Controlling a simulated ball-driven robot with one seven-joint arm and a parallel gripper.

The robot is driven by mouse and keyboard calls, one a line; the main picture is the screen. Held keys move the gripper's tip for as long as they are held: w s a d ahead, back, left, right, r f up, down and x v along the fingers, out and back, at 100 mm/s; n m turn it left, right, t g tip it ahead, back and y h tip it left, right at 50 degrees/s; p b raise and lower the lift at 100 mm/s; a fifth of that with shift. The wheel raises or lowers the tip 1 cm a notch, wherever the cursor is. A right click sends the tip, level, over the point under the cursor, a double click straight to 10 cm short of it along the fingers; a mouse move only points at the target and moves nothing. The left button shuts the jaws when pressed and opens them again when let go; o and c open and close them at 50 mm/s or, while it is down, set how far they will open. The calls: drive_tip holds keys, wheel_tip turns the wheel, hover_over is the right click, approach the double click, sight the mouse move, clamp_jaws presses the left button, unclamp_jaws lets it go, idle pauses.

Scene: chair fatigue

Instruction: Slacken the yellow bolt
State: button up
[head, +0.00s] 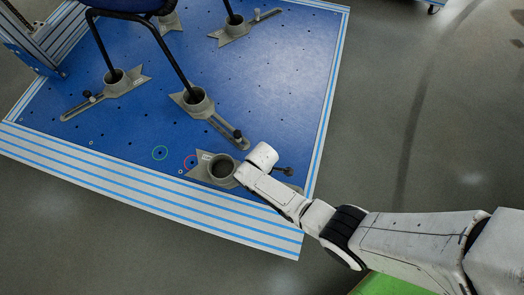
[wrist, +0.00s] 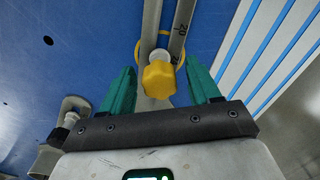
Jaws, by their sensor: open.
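The yellow bolt (wrist: 159,79) shows in the middle of the wrist view, with a faceted head. It sits at a slotted grey bracket (wrist: 152,25) marked with a number scale. My gripper (wrist: 160,66) is open, with one green finger on each side of the bolt and a visible gap to both. I cannot tell how deep the fingers reach around the bolt. In the head view the end of my arm is over a grey floor clamp (head: 215,168) near the platform's front right corner. The bolt and my fingers are hidden there.
The blue platform (head: 125,125) has many holes and a striped edge. Chair legs stand in grey clamps (head: 195,100) at the upper left. In the wrist view, another metal fitting (wrist: 65,120) is close to the left finger. Open grey floor (head: 420,120) lies to the right.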

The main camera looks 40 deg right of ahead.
drive_tip(key=shift+m, duration=2)
drive_tip(key=shift+m, duration=2)
drive_tip(key=m, duration=0.4)
